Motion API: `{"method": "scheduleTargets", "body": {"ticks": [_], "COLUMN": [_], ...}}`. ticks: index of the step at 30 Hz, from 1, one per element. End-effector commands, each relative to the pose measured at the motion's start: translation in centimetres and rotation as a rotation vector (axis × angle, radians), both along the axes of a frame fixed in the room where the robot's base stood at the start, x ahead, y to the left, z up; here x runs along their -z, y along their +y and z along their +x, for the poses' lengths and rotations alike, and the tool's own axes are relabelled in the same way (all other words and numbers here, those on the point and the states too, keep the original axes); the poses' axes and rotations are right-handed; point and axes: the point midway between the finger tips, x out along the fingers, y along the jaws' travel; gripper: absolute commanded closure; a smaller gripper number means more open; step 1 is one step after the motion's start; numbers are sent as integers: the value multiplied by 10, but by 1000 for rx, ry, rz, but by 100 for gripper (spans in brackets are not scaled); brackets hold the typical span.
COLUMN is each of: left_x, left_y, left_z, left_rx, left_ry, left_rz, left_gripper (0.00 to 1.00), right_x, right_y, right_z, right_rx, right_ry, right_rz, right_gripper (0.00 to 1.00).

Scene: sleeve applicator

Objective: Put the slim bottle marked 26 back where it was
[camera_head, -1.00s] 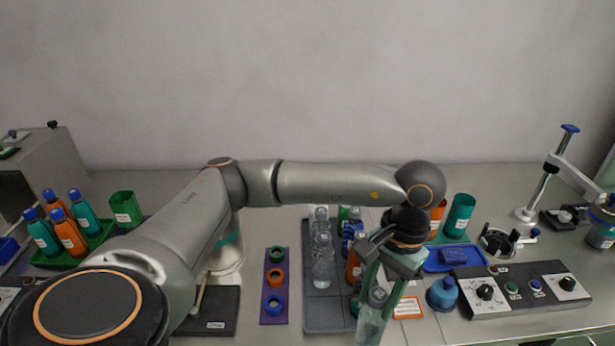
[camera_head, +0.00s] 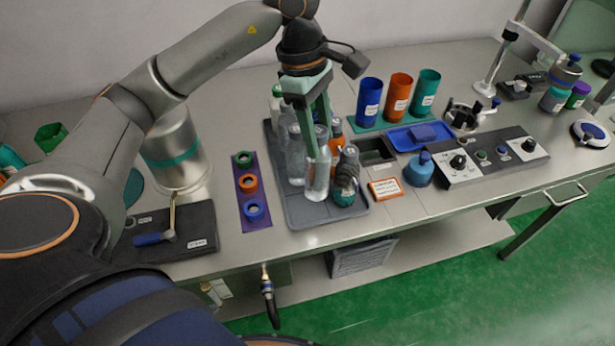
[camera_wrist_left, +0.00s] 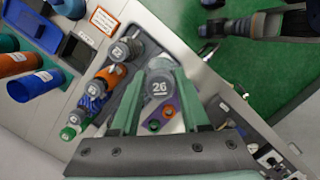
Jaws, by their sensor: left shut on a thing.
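The slim clear bottle marked 26 (camera_head: 317,175) is upright in my left gripper (camera_head: 319,135), which is shut on it. Its grey cap with the number 26 (camera_wrist_left: 160,87) shows between the fingers in the left wrist view. The bottle is at the front part of the grey tray (camera_head: 300,217), beside other clear bottles (camera_head: 295,160) on its left. I cannot tell whether its base touches the tray. A bottle marked 22 (camera_wrist_left: 118,51) and an orange bottle (camera_wrist_left: 112,76) stand close by. My right gripper is not in view.
A purple strip with colored rings (camera_head: 253,222) lies left of the tray. An orange-framed label card (camera_head: 385,189), a blue squat bottle (camera_head: 420,170) and a control panel (camera_head: 495,160) are to the right. Three colored cups (camera_head: 398,92) stand behind. The table's front edge is close.

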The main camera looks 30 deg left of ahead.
Motion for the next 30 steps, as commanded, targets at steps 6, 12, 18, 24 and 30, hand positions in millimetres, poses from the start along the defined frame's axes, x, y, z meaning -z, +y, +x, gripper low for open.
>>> {"method": "scheduleTargets", "body": {"ticks": [6,12,18,24,30], "left_x": [-2,-7,11,43,65], "left_y": [15,24,27,27,27], "left_z": [6,8,8,8,8], "left_rx": [-468,-722,-793,-791,-790], "left_ry": [-3,-2,4,3,4], "left_rz": [-2,-1,2,1,2], "left_gripper": [100,100,100,100,100], "right_x": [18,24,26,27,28], "right_y": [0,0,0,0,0], "right_z": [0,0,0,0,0], "right_rx": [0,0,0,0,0], "right_ry": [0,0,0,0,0], "right_rz": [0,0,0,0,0], "right_gripper": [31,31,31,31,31]}}
